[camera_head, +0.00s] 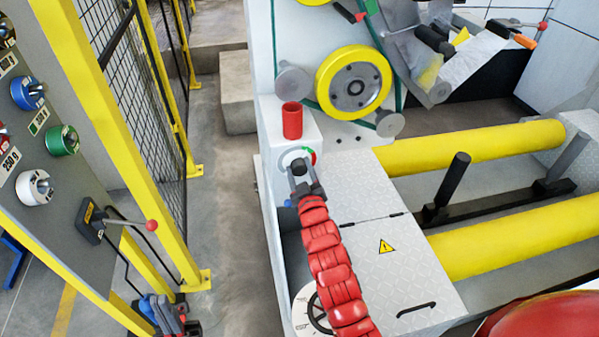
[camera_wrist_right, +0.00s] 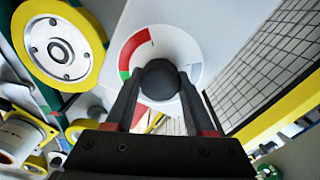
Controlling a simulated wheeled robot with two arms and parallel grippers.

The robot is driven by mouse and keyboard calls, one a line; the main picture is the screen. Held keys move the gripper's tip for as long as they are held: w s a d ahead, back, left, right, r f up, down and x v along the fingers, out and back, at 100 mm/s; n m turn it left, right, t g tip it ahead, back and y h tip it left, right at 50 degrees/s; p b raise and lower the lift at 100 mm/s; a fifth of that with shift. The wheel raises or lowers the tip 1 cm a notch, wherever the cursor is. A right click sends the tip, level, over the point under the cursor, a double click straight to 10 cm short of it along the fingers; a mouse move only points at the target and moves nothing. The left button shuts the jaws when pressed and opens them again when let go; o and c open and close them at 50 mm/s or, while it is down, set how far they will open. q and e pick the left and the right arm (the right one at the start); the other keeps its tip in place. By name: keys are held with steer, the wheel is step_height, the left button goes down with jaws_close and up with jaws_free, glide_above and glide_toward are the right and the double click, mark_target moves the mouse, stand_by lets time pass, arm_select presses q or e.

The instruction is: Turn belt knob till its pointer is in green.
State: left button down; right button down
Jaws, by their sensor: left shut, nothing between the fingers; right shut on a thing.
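The belt knob (camera_wrist_right: 160,76) is dark and round, in the middle of a white dial (camera_wrist_right: 190,50) with a red arc, a small green part and a grey part. In the head view the dial (camera_head: 286,158) sits on the machine's front left corner. My right gripper (camera_head: 302,172) is shut on the knob, one finger on each side. The knob's pointer cannot be made out; the knob and fingers cover part of the dial. My left gripper (camera_head: 172,318) is shut and empty, low at the left, well away from the knob.
A red cylinder (camera_head: 292,121) stands just behind the dial. A yellow wheel (camera_head: 354,84) and green belt are on the machine beyond. Yellow rollers (camera_head: 480,147) lie to the right. A yellow-framed fence and a panel of coloured knobs (camera_head: 62,140) stand at left.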

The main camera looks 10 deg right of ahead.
steer(key=shift+f+m, duration=0.15)
steer(key=shift+m, duration=0.35)
steer(key=shift+c, duration=1.3)
jaws_free()
steer(key=shift+s, duration=0.15)
steer(key=s, duration=1.7)
steer(key=shift+p, duration=0.45)
